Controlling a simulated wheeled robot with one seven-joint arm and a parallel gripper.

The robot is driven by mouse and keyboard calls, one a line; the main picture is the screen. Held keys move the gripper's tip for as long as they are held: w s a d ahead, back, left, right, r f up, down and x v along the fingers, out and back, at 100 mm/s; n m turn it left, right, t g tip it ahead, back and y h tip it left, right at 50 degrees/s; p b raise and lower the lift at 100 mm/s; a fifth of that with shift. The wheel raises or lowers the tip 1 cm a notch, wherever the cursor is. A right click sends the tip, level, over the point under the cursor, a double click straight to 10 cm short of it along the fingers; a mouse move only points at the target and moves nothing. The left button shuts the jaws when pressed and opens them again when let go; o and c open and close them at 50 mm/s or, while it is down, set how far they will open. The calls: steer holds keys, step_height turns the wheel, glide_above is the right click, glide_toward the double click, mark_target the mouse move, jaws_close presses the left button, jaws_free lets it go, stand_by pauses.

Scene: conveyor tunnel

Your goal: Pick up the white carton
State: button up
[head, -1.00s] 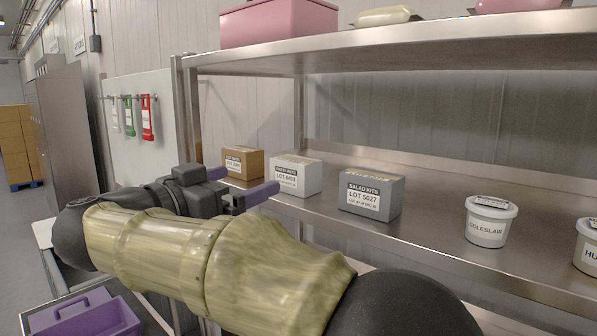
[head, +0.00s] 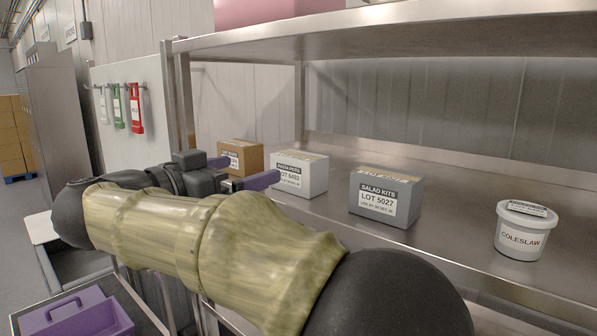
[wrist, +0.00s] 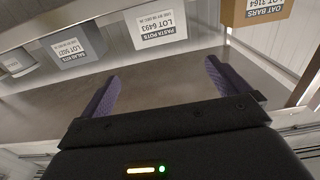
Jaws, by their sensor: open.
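The white carton (head: 300,174), labelled pasta pots, lot 6493, stands upright on the lower steel shelf between a brown carton and a grey carton. It also shows upside down in the wrist view (wrist: 158,28), ahead of and between my two purple fingers. My gripper (head: 243,171) is open and empty. In the head view its fingers point toward the shelf, and one fingertip overlaps the carton's lower left edge. In the wrist view a stretch of bare shelf shows between the fingertips (wrist: 161,70) and the carton.
A brown carton (head: 240,156) stands close to the left of the white one, and a grey salad kits carton (head: 385,196) to its right. A coleslaw tub (head: 524,230) is farther right. The upper shelf (head: 400,34) hangs above. A steel post (head: 180,115) stands at the left.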

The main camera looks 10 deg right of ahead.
steer(key=p, duration=0.4)
glide_toward(305, 153)
steer(key=x, duration=0.4)
steer(key=shift+w+d+r, duration=0.1)
steer(key=shift+w+r, duration=0.05)
steer(key=shift+w, duration=0.1)
steer(key=shift+d, duration=0.15)
steer(key=shift+w+d, duration=0.1)
steer(key=p+x, duration=0.3)
steer(key=x, duration=0.2)
steer(key=shift+f, duration=0.25)
steer(key=shift+c, duration=0.2)
steer(key=c, duration=0.8)
